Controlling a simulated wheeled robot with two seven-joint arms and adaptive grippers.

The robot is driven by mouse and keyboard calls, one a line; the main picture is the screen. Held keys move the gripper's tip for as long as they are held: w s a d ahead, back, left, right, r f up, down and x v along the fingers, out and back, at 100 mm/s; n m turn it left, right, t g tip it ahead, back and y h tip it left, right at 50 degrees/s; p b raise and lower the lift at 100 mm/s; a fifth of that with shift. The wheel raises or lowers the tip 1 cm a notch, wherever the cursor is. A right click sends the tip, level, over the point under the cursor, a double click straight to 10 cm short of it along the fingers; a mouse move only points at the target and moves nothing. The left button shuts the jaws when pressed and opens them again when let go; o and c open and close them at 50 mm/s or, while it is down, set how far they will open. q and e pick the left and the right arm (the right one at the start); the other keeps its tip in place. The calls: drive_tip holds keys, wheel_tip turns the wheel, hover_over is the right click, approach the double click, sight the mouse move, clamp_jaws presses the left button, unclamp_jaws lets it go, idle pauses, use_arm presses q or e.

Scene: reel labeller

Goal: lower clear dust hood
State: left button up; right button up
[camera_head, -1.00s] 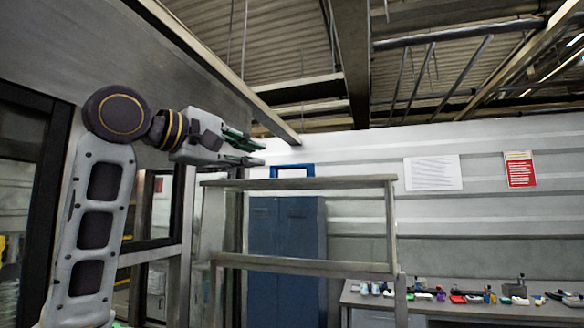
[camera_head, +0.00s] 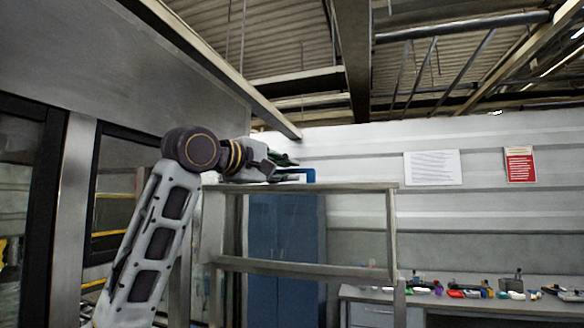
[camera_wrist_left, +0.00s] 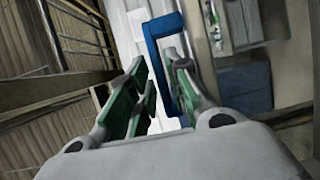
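The clear dust hood shows as a raised grey frame with see-through panes, its top bar (camera_head: 345,187) and lower bar (camera_head: 310,267) in the head view. A blue handle (camera_head: 309,174) stands at its top edge, partly hidden behind my left gripper. My left gripper (camera_head: 290,168) is at the handle, fingers pointing right. In the left wrist view, the green-padded fingers of the gripper (camera_wrist_left: 160,85) are apart, with the blue handle (camera_wrist_left: 163,27) ahead and its near arm reaching between them. I cannot tell whether they touch it. My right gripper is not in view.
A blue cabinet (camera_head: 270,235) shows behind the hood. A workbench (camera_head: 365,294) with several small items stands at the right. A dark-framed glass partition (camera_head: 68,215) is close to my left arm. Papers hang on the back wall.

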use_arm(q)
drive_tip(key=shift+p+x, duration=0.35)
drive_tip(key=shift+x, duration=1.1)
clamp_jaws()
